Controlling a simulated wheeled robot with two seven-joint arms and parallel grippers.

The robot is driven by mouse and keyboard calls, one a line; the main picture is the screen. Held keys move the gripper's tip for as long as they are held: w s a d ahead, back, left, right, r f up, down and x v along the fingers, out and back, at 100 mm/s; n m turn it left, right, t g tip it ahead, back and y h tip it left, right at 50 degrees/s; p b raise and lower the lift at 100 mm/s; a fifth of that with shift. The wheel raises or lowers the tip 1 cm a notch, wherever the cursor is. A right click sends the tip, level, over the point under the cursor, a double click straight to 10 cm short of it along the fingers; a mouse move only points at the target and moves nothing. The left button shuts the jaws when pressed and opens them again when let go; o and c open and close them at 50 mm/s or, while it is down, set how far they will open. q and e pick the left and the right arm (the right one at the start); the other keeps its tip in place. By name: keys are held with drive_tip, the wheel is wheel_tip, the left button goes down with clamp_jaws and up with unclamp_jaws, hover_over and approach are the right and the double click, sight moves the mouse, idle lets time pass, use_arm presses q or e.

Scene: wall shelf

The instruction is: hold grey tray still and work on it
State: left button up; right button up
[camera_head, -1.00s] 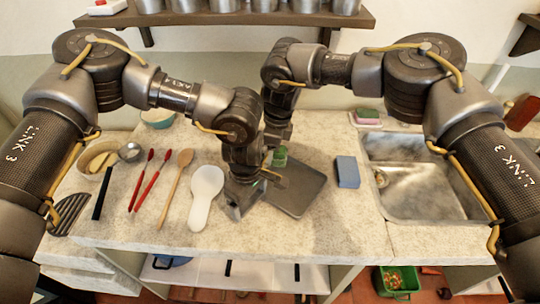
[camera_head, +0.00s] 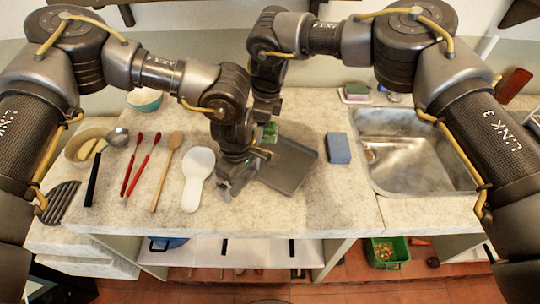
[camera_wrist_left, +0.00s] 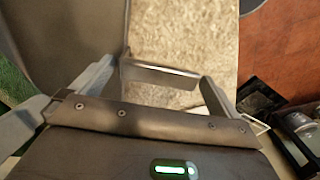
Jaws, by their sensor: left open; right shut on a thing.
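The grey tray (camera_head: 290,167) lies flat on the counter near the middle, and its left part is hidden behind my left gripper. My left gripper (camera_head: 224,187) is open and low beside the tray's left side. In the left wrist view a dark grey surface, likely the tray (camera_wrist_left: 70,35), fills the upper left. A thin grey edge shows between my open fingers (camera_wrist_left: 158,85); I cannot tell what it belongs to. My right gripper (camera_head: 266,125) is behind the left one, over the tray's far side.
A blue sponge (camera_head: 339,148) lies right of the tray, beside the sink (camera_head: 410,155). A white spoon rest (camera_head: 197,175), a wooden spoon (camera_head: 167,165) and red-handled tools (camera_head: 140,165) lie to the left. The counter in front of the tray is clear.

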use_arm(q)
wheel_tip(320, 180, up, 12)
idle(0.4)
drive_tip(key=shift+f, duration=0.1)
